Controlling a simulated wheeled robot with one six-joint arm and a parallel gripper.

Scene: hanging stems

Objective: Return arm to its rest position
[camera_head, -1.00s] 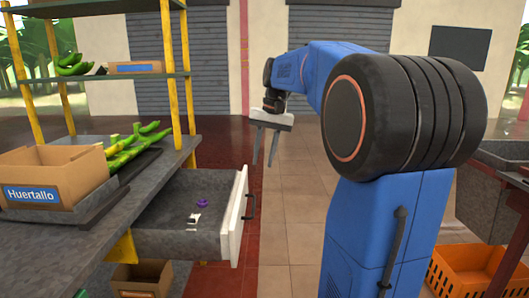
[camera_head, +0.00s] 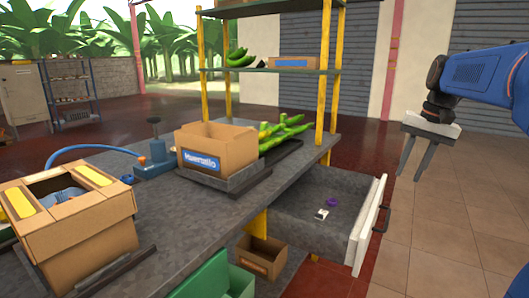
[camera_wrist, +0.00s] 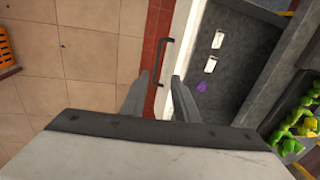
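My arm (camera_head: 490,75) reaches in from the right side of the head view. My gripper (camera_head: 410,177) hangs over the tiled floor, to the right of the open drawer (camera_head: 296,222), with its fingers pointing down. In the wrist view my gripper (camera_wrist: 160,76) has its two fingers apart and nothing held between them. The drawer handle (camera_wrist: 163,61) shows between and beyond the fingertips, apart from them as far as I can tell. A purple item (camera_head: 333,202) and small white pieces (camera_head: 321,214) lie in the drawer.
A grey workbench (camera_head: 200,225) carries an open box (camera_head: 125,222), a Huertallo carton (camera_head: 235,143) and green bananas (camera_head: 285,132). A shelf rack (camera_head: 318,105) stands behind the drawer. An orange crate (camera_wrist: 5,50) shows at the wrist view's left edge. The floor under my gripper is clear.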

